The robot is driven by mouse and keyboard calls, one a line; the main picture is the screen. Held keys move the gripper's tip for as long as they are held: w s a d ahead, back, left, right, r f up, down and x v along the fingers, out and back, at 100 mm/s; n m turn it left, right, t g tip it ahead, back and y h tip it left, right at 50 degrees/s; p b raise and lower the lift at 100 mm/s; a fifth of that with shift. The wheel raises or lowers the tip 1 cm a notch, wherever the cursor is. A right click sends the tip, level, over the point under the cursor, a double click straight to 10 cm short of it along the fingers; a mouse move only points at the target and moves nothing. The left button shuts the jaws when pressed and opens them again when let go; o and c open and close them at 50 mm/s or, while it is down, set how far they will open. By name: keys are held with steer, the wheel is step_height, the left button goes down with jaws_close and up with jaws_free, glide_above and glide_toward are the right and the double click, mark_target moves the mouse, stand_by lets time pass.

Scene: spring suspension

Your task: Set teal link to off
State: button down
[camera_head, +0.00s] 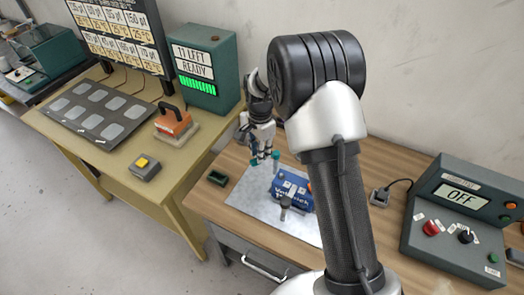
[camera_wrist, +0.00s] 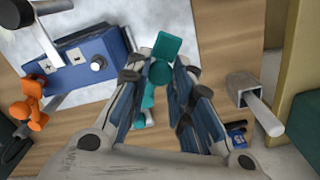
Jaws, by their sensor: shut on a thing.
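The teal link (camera_wrist: 166,47) is between the fingertips of my gripper (camera_wrist: 160,76) in the wrist view, with a square end and a round part showing. My gripper is shut on it, and the fingers hide part of it. In the head view my gripper (camera_head: 264,152) points down over the left part of the pale mat, and teal ends of the link (camera_head: 276,155) show at its fingertips. The blue box (camera_head: 293,190) with lettering is on the mat close by. It also shows in the wrist view (camera_wrist: 84,68), with plus and minus marks and a grey knob.
An orange part (camera_wrist: 30,100) is beside the blue box. A grey block with a pin (camera_wrist: 245,90) is on the wood at right. A dark green tray (camera_head: 217,178) is left of the mat (camera_head: 248,195). A green console (camera_head: 462,225) reading OFF stands at right.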

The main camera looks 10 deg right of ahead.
steer(key=shift+w, duration=0.15)
stand_by(0.4)
steer(key=c, duration=1.4)
jaws_free()
steer(key=shift+o, duration=0.2)
steer(key=shift+r, duration=0.1)
step_height(320, 180, up, 12)
